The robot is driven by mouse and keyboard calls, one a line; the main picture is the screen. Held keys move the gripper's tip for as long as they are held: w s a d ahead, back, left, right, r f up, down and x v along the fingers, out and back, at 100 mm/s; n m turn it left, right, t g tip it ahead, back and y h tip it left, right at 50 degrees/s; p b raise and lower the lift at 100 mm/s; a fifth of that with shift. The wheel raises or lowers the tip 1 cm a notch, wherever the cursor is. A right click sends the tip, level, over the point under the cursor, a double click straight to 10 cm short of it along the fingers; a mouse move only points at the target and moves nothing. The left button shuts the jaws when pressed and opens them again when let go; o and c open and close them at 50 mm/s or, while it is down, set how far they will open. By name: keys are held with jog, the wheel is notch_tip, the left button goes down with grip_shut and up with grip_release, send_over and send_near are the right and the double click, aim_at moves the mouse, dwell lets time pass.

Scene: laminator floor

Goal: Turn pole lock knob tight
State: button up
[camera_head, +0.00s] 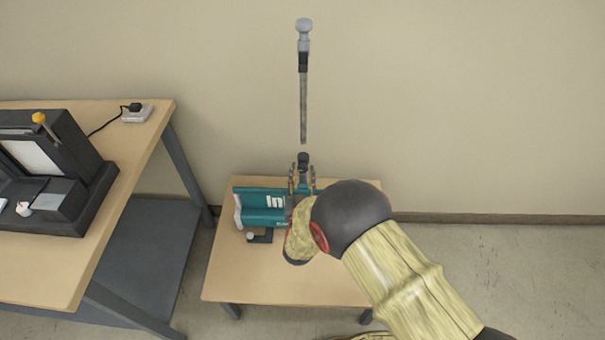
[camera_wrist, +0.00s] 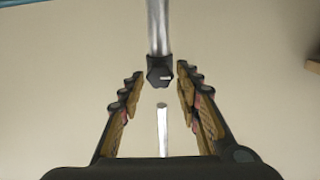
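A slim metal pole (camera_head: 303,105) with a grey head and a dark collar stands upright above the teal machine (camera_head: 263,205) on the low wooden table. The black lock knob (camera_wrist: 160,73) shows in the wrist view on the thick silver tube (camera_wrist: 158,28), with a short white mark on its face. A thinner pale rod (camera_wrist: 162,125) shows below it. My gripper (camera_wrist: 160,80) is open, with a fingertip on each side of the knob and visible gaps on both sides. In the head view my gripper (camera_head: 302,172) points up near a black piece (camera_head: 304,160).
A taller wooden bench (camera_head: 130,185) stands at the left with a black machine (camera_head: 60,180) and a power outlet box (camera_head: 138,113) on it. A small dark block (camera_head: 259,237) lies in front of the teal machine. The low table's front (camera_head: 250,280) is bare. A wall stands behind.

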grip_shut()
jog(key=shift+m, duration=0.3)
jog(key=m, duration=0.3)
jog(key=shift+m, duration=0.4)
jog(key=m, duration=0.4)
jog(key=shift+d+m, duration=0.1)
jog(key=shift+m, duration=0.2)
jog(key=m, duration=0.4)
jog(key=shift+f, duration=0.1)
jog(key=shift+f+m, duration=0.1)
jog(key=shift+m, duration=2.4)
